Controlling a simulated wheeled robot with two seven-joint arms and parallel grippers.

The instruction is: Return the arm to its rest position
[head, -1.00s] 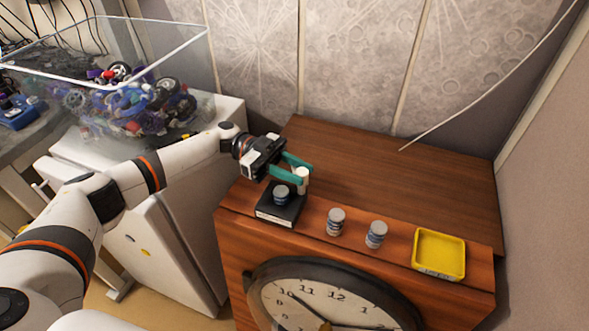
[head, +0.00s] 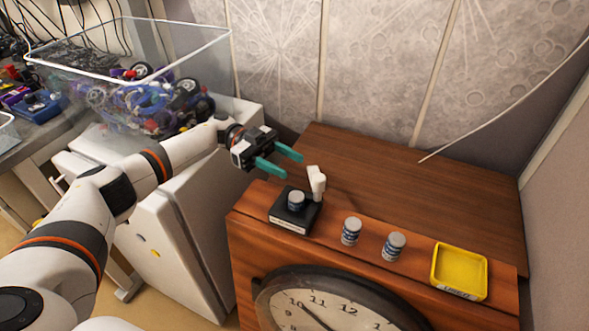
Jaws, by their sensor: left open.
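My left arm (head: 145,170) comes in from the left, stretched over the white cabinet toward the wooden clock cabinet. My left gripper (head: 284,164) is open and empty, with its two teal fingers apart. It is above and to the left of a small white upright piece (head: 317,182) that stands at the back right of a black block (head: 289,222). Nothing is between the fingers. A small grey and blue cylinder (head: 296,201) stands on the black block. My right gripper is not in view.
Two more grey and blue cylinders, one (head: 351,231) beside the other (head: 394,246), and a yellow tray (head: 459,287) stand along the wooden top (head: 440,200). A clear bin (head: 140,100) of colourful parts sits on the white cabinet (head: 180,215). The wooden top's back half is bare.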

